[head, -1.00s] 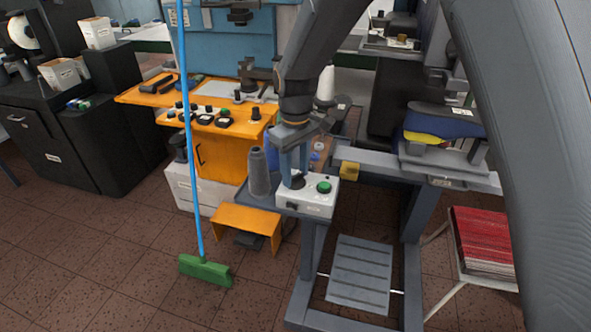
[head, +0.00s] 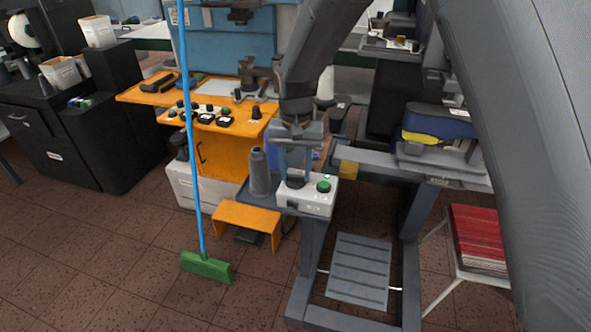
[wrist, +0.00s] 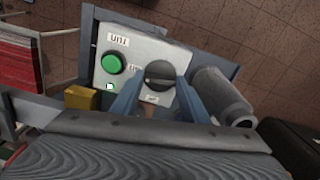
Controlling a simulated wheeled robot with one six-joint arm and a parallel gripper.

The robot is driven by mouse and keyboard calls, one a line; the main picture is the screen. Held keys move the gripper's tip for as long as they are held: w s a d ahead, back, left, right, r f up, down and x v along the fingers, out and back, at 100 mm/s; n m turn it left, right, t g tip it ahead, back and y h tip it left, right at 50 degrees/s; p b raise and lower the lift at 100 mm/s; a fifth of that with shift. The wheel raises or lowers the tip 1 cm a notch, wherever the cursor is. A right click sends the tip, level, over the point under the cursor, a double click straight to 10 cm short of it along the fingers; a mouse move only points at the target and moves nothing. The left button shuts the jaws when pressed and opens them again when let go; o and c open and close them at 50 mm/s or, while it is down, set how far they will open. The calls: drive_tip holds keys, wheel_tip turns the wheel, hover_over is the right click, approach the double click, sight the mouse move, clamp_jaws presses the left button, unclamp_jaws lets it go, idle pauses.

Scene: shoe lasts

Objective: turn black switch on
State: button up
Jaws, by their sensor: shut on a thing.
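The black switch (wrist: 160,73) is a round rotary knob with a raised grip bar on a white control box (wrist: 137,50). In the head view the switch (head: 295,183) sits on top of the box (head: 308,200), left of a green button (head: 324,186). My gripper (wrist: 161,82) points down and is shut on the black switch, one blue-grey finger on each side of it. The green button (wrist: 113,63) and a small lit square lamp (wrist: 109,87) show beside the switch in the wrist view. The fingers hide part of the knob's sides.
A grey thread cone (head: 259,173) stands just left of the box, and also shows in the wrist view (wrist: 219,95). A yellow block (head: 348,169) is to the right. A green broom (head: 206,266) with a blue handle stands at left.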

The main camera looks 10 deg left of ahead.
drive_tip(key=shift+w+r+m, duration=0.1)
drive_tip(key=shift+m, duration=0.8)
drive_tip(key=o, duration=1.1)
drive_tip(key=shift+c, duration=0.2)
drive_tip(key=shift+r+b, duration=1.05)
drive_tip(key=shift+r, duration=2.85)
drive_tip(key=shift+d, duration=0.1)
